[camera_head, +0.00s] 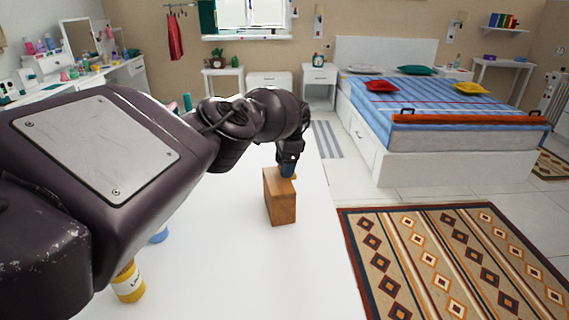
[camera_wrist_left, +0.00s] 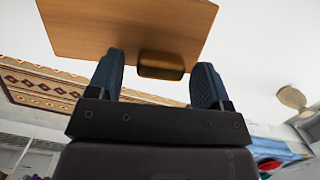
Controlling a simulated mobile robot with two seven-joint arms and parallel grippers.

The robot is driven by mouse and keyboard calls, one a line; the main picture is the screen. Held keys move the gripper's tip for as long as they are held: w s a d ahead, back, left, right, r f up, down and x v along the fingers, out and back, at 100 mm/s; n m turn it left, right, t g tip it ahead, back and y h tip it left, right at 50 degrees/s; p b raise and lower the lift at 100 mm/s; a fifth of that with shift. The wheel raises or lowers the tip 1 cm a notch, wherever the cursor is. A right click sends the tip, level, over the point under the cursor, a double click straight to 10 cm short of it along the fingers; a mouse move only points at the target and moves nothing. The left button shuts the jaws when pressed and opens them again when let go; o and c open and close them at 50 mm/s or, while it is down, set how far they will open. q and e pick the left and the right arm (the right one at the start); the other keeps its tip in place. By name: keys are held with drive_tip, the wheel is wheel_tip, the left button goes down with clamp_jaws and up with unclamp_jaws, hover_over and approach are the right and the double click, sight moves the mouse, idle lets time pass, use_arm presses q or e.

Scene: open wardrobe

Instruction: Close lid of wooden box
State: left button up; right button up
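The wooden box (camera_head: 281,205) stands on the white table in the head view, near the table's right edge. My left gripper (camera_head: 287,172) is at its top, fingers pointing down. In the left wrist view a brown wooden panel of the box (camera_wrist_left: 100,30) fills the upper middle, with a small brass-coloured piece (camera_wrist_left: 161,65) at its edge. The blue fingers of my left gripper (camera_wrist_left: 159,78) are spread apart on either side of this piece, with nothing gripped between them. I cannot tell how far the lid is open. My right gripper is not in view.
The white table (camera_head: 225,270) has clear room around the box. A yellow-labelled bottle (camera_head: 128,283) and a blue item (camera_head: 158,236) stand at the left, partly behind my arm. A patterned rug (camera_head: 450,265) and a bed (camera_head: 430,150) lie beyond the table.

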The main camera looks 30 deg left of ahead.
use_arm(q)
drive_tip(key=shift+r, duration=0.15)
wheel_tip(320, 180, up, 10)
drive_tip(key=w+d, duration=0.1)
drive_tip(key=shift+d+r, duration=0.2)
drive_tip(key=shift+r, duration=0.05)
idle(0.3)
drive_tip(key=shift+w, duration=0.1)
idle(0.4)
